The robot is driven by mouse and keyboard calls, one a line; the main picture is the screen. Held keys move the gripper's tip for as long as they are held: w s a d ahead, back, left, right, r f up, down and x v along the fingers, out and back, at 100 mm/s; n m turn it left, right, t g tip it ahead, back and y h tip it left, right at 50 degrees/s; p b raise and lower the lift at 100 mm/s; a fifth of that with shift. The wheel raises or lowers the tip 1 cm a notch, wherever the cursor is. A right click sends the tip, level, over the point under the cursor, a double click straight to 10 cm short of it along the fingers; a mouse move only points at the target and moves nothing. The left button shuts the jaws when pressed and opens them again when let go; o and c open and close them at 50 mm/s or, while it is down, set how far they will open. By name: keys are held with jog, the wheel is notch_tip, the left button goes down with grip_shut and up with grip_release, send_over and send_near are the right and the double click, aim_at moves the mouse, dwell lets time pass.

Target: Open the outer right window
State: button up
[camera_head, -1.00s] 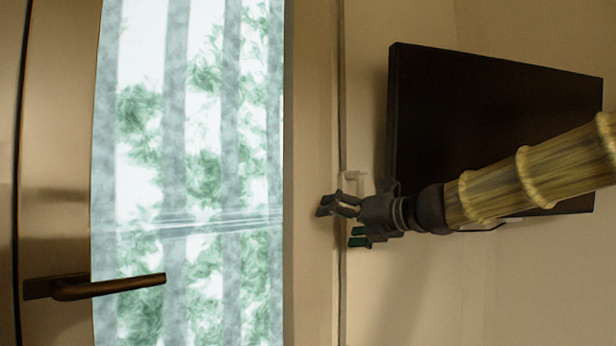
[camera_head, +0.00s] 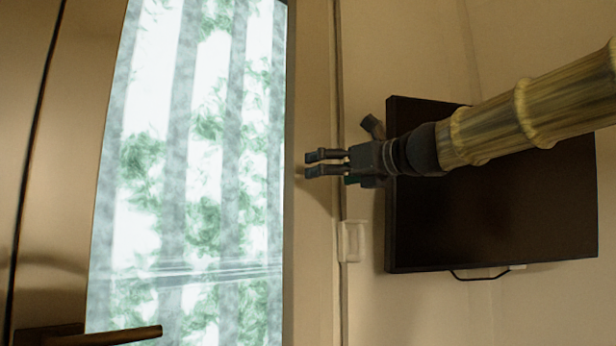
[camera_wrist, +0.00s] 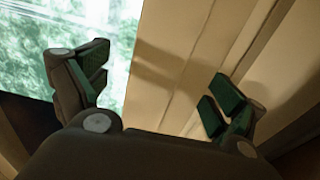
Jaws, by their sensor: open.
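The window (camera_head: 205,170) is a tall glazed panel in a brown frame, with green foliage and pale vertical bands behind the glass. A dark bronze lever handle (camera_head: 105,336) sits at the bottom left of the head view, partly cut off by the lower edge. The window glass (camera_wrist: 75,25) also fills the upper left of the wrist view. My gripper (camera_head: 326,163) is open and empty, in front of the right frame and wall edge, well above and to the right of the handle. Its spread fingers (camera_wrist: 150,88) show in the wrist view with nothing between them.
A dark flat screen (camera_head: 490,210) hangs on the wall at the right, behind my arm. A small white wall switch (camera_head: 352,241) is just below my gripper. A brown panel (camera_head: 75,170) lies left of the glass. The space in front of the glass is clear.

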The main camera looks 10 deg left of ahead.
jog(key=p+x, duration=0.2)
jog(key=x, duration=0.5)
jog(key=shift+w, duration=0.1)
jog(key=shift+d, duration=0.1)
jog(key=c, duration=1.4)
